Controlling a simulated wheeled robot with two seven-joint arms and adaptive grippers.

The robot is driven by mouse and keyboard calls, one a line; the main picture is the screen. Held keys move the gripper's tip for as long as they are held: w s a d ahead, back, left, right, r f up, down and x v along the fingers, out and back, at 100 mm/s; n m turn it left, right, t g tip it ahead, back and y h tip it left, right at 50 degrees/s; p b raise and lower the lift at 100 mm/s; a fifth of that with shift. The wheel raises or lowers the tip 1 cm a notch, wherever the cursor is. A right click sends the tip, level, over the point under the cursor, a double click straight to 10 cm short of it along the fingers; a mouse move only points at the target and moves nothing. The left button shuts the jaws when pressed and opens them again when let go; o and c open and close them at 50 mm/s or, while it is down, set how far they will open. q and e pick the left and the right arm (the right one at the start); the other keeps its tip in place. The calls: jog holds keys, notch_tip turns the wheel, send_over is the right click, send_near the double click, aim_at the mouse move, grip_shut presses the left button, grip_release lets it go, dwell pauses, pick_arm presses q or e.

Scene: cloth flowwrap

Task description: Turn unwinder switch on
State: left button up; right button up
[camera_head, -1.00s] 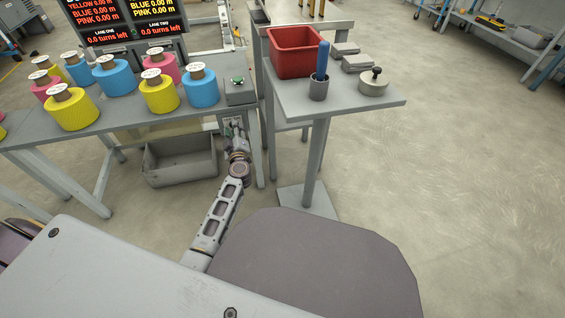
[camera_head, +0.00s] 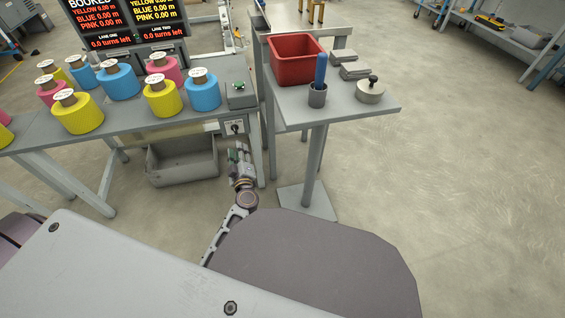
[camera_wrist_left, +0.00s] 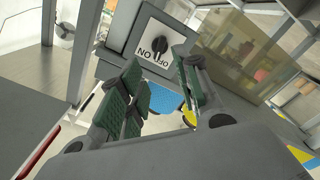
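The unwinder switch (camera_head: 235,128) is on a pale plate on the front of the spool table, below its right corner. In the left wrist view it is a black knob (camera_wrist_left: 160,46) on a white plate marked ON and OFF. I cannot tell for sure which mark the knob points to. My left gripper (camera_head: 238,152) is just below and in front of the switch, apart from it. In the left wrist view the left gripper (camera_wrist_left: 158,88) is open and empty, its green-padded fingers spread short of the knob. My right gripper is not in view.
The table (camera_head: 130,122) carries several yellow, blue and pink spools and a box with a green button (camera_head: 239,88). A grey bin (camera_head: 182,160) sits underneath. A side stand (camera_head: 340,112) with a red bin (camera_head: 297,58) is close on the right. Open floor lies further right.

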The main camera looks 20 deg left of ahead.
pick_arm(q)
jog(key=d+f+m+h, duration=0.1)
jog(key=d+m+h, duration=0.6)
jog(key=d+h, duration=0.5)
jog(key=shift+w+d+f+m+t+h, duration=0.2)
jog(key=shift+w+d+m+t+h, duration=0.15)
jog(key=shift+d, duration=2.25)
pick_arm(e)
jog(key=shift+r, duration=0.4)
